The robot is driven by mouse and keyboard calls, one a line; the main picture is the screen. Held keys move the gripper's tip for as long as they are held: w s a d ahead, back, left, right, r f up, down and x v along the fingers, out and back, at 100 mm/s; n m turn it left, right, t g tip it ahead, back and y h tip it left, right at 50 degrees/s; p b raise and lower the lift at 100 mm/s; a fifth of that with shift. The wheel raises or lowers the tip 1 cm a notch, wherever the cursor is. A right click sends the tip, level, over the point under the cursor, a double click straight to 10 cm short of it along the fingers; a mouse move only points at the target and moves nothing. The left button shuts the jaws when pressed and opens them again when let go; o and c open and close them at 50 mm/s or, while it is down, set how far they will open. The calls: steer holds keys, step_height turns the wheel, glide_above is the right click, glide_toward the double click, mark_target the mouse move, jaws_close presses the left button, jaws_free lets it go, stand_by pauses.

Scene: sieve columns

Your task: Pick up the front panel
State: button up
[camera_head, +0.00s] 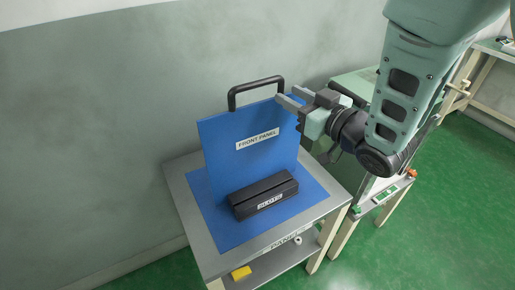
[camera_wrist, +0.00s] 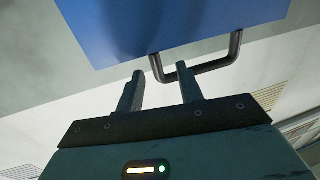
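The front panel (camera_head: 249,145) is a blue upright sheet with a white "FRONT PANEL" label and a black bar handle (camera_head: 256,82) on its top edge. It stands behind a black slotted block (camera_head: 264,196) labelled "SLOTS". My gripper (camera_head: 284,100) is beside the panel's upper right corner, at the right end of the handle.
The panel stands on a small table with a blue mat (camera_head: 227,229) and a grey rim (camera_head: 188,217). A yellow object (camera_head: 241,272) lies on the lower shelf. A wall (camera_head: 90,130) is close behind. Another table stands at the right, under my arm. Green floor is clear at the right.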

mark_target(283, 90)
steer(key=x, duration=0.4)
steer(key=shift+w+a+p, duration=0.1)
steer(key=shift+w+p, duration=0.3)
steer(key=shift+w, duration=0.05)
jaws_close()
stand_by(1.0)
